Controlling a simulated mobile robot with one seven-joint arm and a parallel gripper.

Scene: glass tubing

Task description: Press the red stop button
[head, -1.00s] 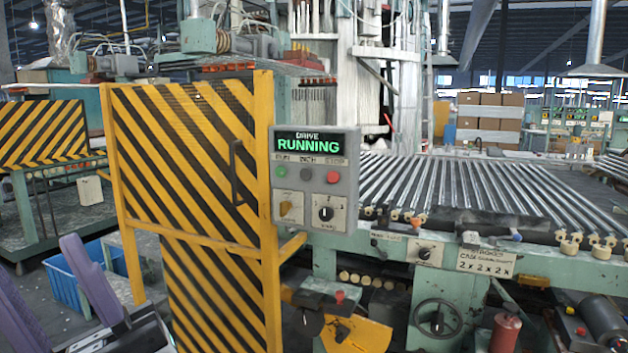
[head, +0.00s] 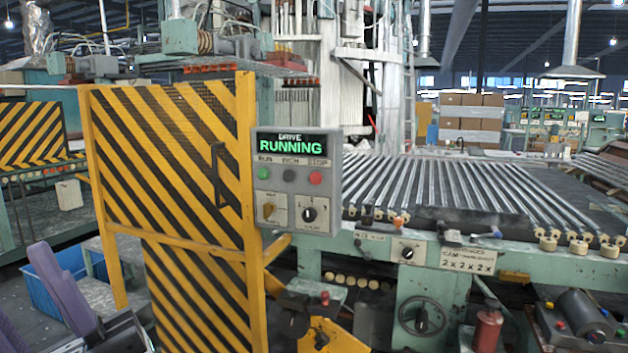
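The red stop button (head: 315,178) is a round button at the right end of a row of three on a grey control panel (head: 281,220). A label that reads STOP sits above it. To its left are a dark grey button (head: 289,175) and a green button (head: 263,173). The lit display (head: 290,146) at the panel's top reads DRIVE RUNNING in green. Nothing covers the red button. My gripper is not in view, so its place relative to the button cannot be told.
A yellow-and-black striped guard door (head: 165,150) with a dark handle stands left of the panel. A roller conveyor (head: 450,185) extends to the right, with a handwheel (head: 421,317) below. A blue crate (head: 52,290) sits on the floor at lower left.

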